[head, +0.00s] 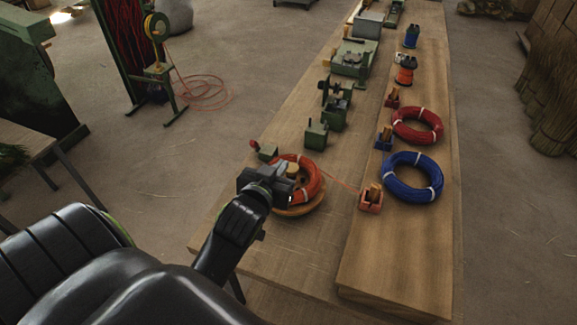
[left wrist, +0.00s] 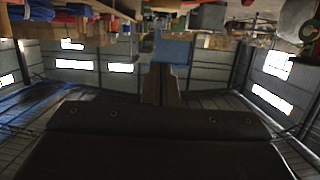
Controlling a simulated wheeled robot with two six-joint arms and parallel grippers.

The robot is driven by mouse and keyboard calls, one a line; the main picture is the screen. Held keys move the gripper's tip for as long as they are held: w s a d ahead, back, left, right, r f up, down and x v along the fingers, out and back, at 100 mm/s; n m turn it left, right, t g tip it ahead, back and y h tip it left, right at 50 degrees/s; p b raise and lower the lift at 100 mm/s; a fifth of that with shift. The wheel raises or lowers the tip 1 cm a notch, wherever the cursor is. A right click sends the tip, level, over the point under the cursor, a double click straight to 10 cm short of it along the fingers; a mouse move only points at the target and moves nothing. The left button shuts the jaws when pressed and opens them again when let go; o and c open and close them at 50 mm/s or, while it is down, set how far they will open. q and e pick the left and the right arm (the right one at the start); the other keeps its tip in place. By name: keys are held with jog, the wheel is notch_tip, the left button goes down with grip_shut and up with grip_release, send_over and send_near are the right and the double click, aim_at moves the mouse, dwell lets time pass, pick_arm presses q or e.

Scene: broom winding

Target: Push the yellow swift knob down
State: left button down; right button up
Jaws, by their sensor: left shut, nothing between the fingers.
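The orange-red coil (head: 312,184) lies on a round wooden swift (head: 299,210) at the table's near left. My left gripper (head: 287,177) is over the coil's left side, near its middle. It is shut and empty. A small tan-yellow piece, apparently the swift knob (head: 293,168), shows just beyond the gripper; my gripper hides part of this area, and I cannot tell whether they touch. In the left wrist view, the shut fingers (left wrist: 162,85) show as a dark brown pair, and no knob can be made out. My right gripper is not in view.
An orange wire runs right from the coil to a small red block (head: 371,198). Blue (head: 413,191) and red (head: 436,127) coils lie on the raised board (head: 392,271). A green box (head: 316,135) and other green machines stand behind the swift. The table's near end is clear.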

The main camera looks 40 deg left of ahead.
pick_arm(q)
send_over(289, 175)
jog(key=f, duration=0.1)
notch_tip(289, 175, down, 3)
jog(key=shift+s+f+p, duration=0.15)
jog(key=shift+p, duration=0.2)
jog(key=shift+f, duration=0.55)
jog(key=shift+f+b, duration=0.75)
jog(key=shift+f, duration=0.65)
jog(key=shift+s+r, duration=0.1)
